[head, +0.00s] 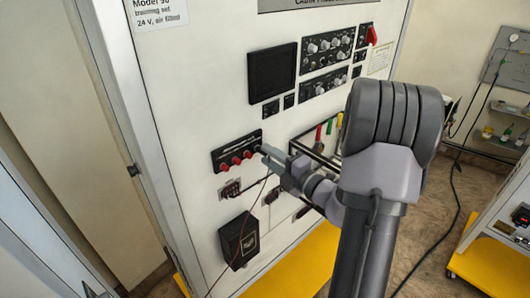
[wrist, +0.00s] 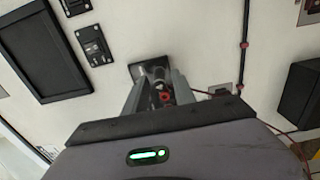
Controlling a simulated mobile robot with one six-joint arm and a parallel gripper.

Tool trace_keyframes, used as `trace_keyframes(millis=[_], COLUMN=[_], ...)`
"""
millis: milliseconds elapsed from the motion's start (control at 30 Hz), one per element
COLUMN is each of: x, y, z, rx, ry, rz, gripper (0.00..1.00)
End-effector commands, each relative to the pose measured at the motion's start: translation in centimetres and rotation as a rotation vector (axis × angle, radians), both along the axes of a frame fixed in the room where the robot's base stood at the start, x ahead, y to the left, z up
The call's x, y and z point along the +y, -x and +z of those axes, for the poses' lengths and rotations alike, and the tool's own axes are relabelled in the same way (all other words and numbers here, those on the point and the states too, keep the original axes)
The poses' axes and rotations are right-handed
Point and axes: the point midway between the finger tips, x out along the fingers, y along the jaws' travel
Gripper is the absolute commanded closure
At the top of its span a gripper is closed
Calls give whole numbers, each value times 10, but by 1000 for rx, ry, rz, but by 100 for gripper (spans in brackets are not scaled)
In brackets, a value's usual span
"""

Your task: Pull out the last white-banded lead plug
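A black socket strip (head: 236,152) with several red round parts along it is on the white panel; its end also shows in the wrist view (wrist: 136,70). My gripper (head: 267,156) is at the right end of this strip. In the wrist view its two fingers (wrist: 159,84) reach to the strip, one on each side of a dark plug-like part and a red ring (wrist: 165,97). Whether they touch it is unclear. A thin dark red lead (head: 240,236) hangs down from near the gripper. I cannot make out a white band; the fingers hide much of the spot.
Below the strip are a small connector (head: 229,189) and a black box (head: 239,240) on the panel. A black screen (head: 272,74) is above. Coloured handles (head: 329,127) stand to the right, behind my arm. A yellow base (head: 300,262) lies below.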

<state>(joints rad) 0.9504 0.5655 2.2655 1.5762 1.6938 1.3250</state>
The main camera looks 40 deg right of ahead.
Motion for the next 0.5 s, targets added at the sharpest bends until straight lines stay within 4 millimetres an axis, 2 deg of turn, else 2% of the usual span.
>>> trace_keyframes(millis=[133,300,500], x=[0,0,0], y=[0,0,1], z=[0,0,0], rx=[0,0,0], ry=[0,1,1], rz=[0,0,0], gripper=[68,100,100])
